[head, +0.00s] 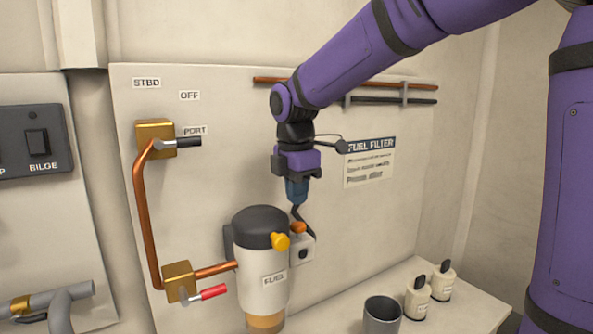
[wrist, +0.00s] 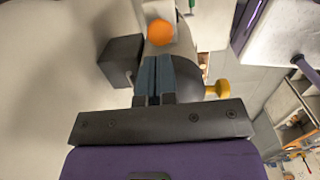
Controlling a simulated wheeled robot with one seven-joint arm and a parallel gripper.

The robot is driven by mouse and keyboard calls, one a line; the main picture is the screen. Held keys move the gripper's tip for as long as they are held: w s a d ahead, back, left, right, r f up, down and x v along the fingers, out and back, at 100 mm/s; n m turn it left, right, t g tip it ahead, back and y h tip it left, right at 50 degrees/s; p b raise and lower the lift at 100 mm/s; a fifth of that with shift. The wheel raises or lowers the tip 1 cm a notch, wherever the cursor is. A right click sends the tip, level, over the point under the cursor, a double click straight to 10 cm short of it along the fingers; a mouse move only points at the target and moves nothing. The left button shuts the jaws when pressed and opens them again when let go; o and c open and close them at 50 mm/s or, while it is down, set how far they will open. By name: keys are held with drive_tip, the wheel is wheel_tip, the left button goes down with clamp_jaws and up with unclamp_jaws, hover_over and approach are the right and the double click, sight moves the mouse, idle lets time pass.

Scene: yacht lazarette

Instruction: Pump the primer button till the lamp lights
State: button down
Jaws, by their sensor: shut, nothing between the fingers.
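The primer button looks to be the orange round knob (head: 299,228) on top of a small white box (head: 307,243) beside the fuel filter (head: 262,260). It also shows as an orange disc (wrist: 160,32) just beyond my fingertips in the wrist view. My gripper (head: 297,203) points down just above the button. Its fingers (wrist: 154,62) are shut together and empty, with a small gap seen between tips and button. A dark round spot (head: 303,254) on the white box's front may be the lamp; no glow shows there.
A yellow knob (head: 280,241) sticks out of the filter close to the button. Copper pipe (head: 145,205) and valves with a black handle (head: 188,142) and red handle (head: 213,292) are left. A grey cup (head: 382,315) and two white bottles (head: 417,298) stand front right.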

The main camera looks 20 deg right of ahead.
drive_tip(key=shift+w+d+f, duration=0.1)
drive_tip(key=shift+f, duration=2.35)
drive_tip(key=shift+f, duration=1)
drive_tip(key=shift+r, duration=0.2)
wheel_tip(320, 180, up, 14)
drive_tip(key=shift+s+a, duration=0.3)
drive_tip(key=shift+f, duration=0.1)
